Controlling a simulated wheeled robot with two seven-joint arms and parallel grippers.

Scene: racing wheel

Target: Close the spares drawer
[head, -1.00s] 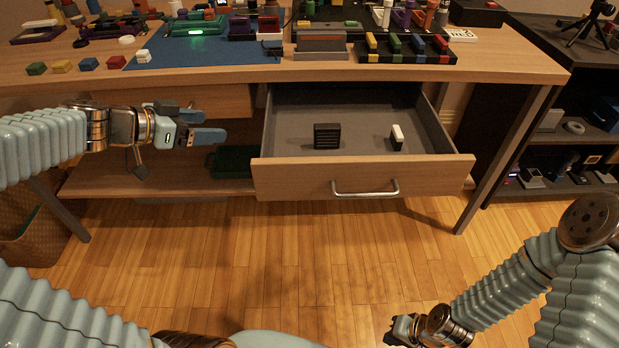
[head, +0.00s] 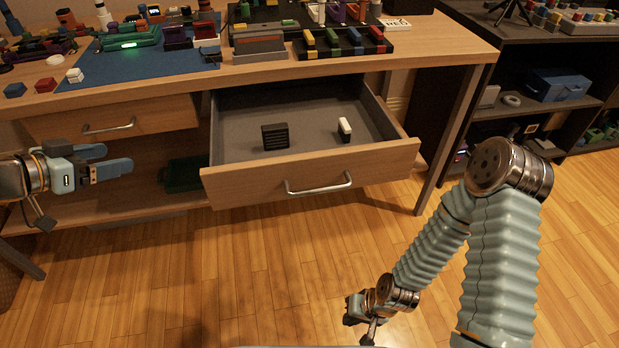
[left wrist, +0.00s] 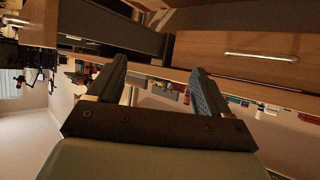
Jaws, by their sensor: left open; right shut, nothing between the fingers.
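The spares drawer (head: 250,188) is pulled out from under the workbench, with a wooden front and a silver bar handle (head: 319,184). Inside lie a black ribbed block (head: 275,136) and a small white-and-black piece (head: 345,129). My left gripper (head: 118,161) is open and empty, left of the drawer and apart from it, in front of the closed drawer's underside. Its two fingers (left wrist: 150,90) also show in the left wrist view, with nothing between them. My right gripper (head: 356,309) is shut and empty, low over the floor in front of the drawer.
A second drawer (head: 110,120) on the left is closed. The workbench top (head: 420,45) holds many small coloured parts and a blue mat (head: 160,68). A dark shelf unit (head: 545,60) stands at the right. The wooden floor (head: 240,270) before the open drawer is clear.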

